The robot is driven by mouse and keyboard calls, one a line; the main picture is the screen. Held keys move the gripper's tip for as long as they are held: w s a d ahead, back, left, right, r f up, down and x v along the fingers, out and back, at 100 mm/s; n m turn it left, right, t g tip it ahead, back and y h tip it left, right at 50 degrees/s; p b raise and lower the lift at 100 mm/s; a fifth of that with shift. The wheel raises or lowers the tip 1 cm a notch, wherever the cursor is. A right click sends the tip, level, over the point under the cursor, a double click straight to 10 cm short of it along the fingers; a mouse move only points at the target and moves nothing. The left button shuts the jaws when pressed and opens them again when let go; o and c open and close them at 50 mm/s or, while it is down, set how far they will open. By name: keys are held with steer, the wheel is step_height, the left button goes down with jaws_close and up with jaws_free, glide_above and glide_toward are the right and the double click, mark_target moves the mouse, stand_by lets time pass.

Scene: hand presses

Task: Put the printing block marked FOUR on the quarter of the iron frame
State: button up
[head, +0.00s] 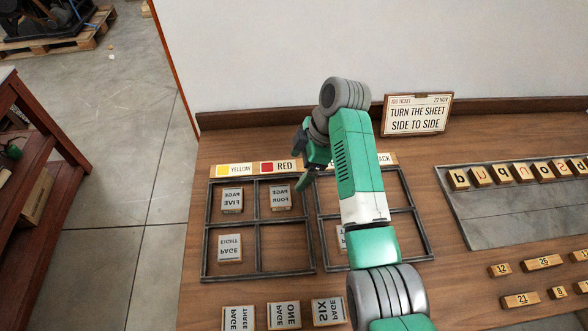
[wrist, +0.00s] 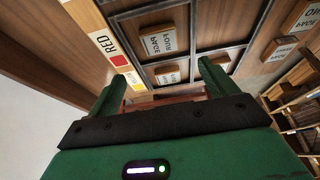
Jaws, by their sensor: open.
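The block marked FOUR (head: 281,198) lies in the far right quarter of the left iron frame (head: 261,218), its lettering mirrored. It also shows in the wrist view (wrist: 165,40). Beside it, FIVE (head: 232,201) lies in the far left quarter and EIGHT (head: 230,248) in the near left one. The near right quarter is empty. A right iron frame (head: 410,190) holds a block (head: 342,237) partly hidden by my arm. My gripper (head: 307,177) is open and empty, raised near the far right corner of the left frame, its fingers (wrist: 163,80) apart.
Loose blocks THREE (head: 238,319), ONE (head: 284,315) and SIX (head: 327,311) lie in front of the frames. A label strip (head: 248,169) reads YELLOW and RED. A ticket (head: 416,114) reads TURN THE SHEET SIDE TO SIDE. A metal tray (head: 520,228) with letter blocks stands right.

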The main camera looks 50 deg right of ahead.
stand_by(0.3)
steer(key=w+a+r+m+t+h, duration=0.2)
steer(key=w+a+r+t, duration=0.35)
steer(key=a+r, duration=0.4)
steer(key=w+a+r+m+t+h, duration=0.2)
steer(key=w+a+r+t+h, duration=0.15)
steer(key=w+a+r, duration=0.5)
steer(key=s+a+r+m+t+y, duration=0.1)
steer(key=s+a+r+m+t, duration=0.2)
steer(key=s+a+r+t, duration=0.3)
steer(key=s+a+r+m+t+y, duration=0.1)
steer(key=s+a+r+m+t, duration=0.1)
steer(key=s+a+r+t, duration=0.5)
steer(key=s+a+r, duration=0.3)
steer(key=s+r, duration=0.1)
steer(key=r, duration=0.2)
steer(key=s+a+r, duration=0.3)
steer(key=s+r, duration=0.1)
steer(key=r, duration=0.3)
steer(key=shift+s+r+m, duration=0.3)
steer(key=shift+s+m, duration=0.1)
